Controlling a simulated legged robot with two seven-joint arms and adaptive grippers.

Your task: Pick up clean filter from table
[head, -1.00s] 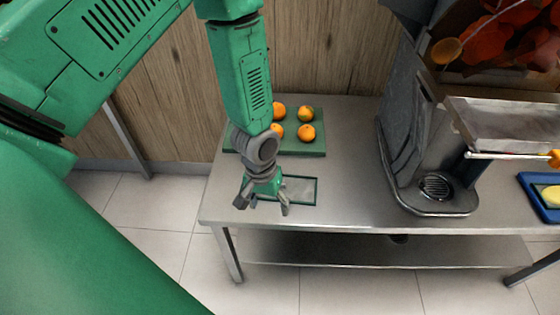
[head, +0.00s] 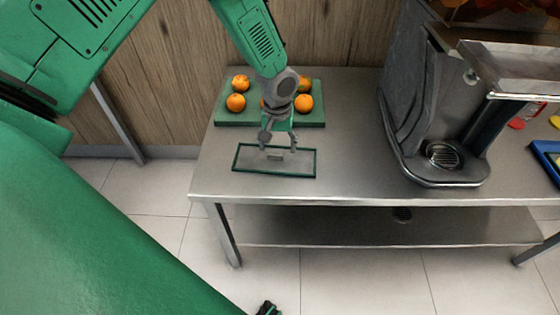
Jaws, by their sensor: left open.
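The clean filter (head: 251,161) is a flat, grey rectangular panel with a dark green frame. It lies on the steel table near the front left edge, in front of the green tray. A small grey piece shows at its middle, between my fingers. My left gripper (head: 277,146) points down over the back half of the filter, fingers open on either side of that middle piece. I cannot tell whether the fingertips touch the filter. My right gripper is not recognizable in view.
A green tray (head: 228,118) with several oranges sits just behind my left gripper. The juicer (head: 425,120) stands to the right, and a blue tray (head: 541,150) is at the right edge. The steel table (head: 345,150) is bare between filter and juicer. A dark piece shows at the bottom edge, unclear.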

